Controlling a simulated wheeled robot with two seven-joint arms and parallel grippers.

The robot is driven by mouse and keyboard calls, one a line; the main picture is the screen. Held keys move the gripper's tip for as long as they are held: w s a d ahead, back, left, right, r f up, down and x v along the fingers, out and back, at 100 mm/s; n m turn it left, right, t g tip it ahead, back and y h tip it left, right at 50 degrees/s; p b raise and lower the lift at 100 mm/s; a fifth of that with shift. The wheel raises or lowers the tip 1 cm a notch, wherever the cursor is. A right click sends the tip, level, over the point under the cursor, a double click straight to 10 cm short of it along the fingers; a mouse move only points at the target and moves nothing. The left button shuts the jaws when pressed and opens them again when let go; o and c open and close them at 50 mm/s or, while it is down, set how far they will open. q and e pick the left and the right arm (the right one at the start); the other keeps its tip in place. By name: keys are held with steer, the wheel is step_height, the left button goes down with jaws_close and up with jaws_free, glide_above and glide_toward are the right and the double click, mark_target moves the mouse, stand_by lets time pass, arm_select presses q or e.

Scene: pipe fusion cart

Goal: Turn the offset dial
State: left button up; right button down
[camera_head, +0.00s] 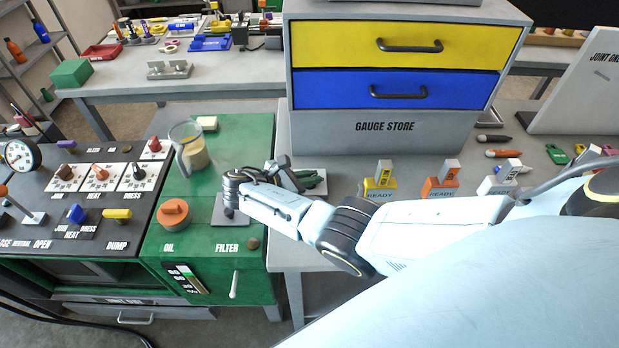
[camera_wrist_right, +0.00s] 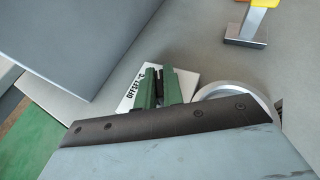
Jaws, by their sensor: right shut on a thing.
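The offset dial's white plate (camera_wrist_right: 186,86), lettered OFFSET °C, lies on the grey bench top in the right wrist view. Two green upright parts stand over the plate with a dark gap between them. My right gripper (camera_wrist_right: 160,84) is at the plate and shut on the dial, whose knob is mostly hidden between the jaws. In the head view my right gripper (camera_head: 304,179) is low over the bench, just right of the green filter unit. My left gripper is not in view.
The grey gauge store cabinet (camera_head: 360,133) stands close behind my right gripper. Yellow (camera_head: 380,186) and orange (camera_head: 440,187) READY blocks stand to the right. A glass jug (camera_head: 190,150) stands on the green unit (camera_head: 240,150). A metal ring (camera_wrist_right: 262,97) lies beside the plate.

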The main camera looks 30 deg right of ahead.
steer(key=c, duration=1.5)
jaws_free()
steer(key=b+v, duration=0.1)
steer(key=v, duration=1.2)
steer(key=shift+a, duration=0.15)
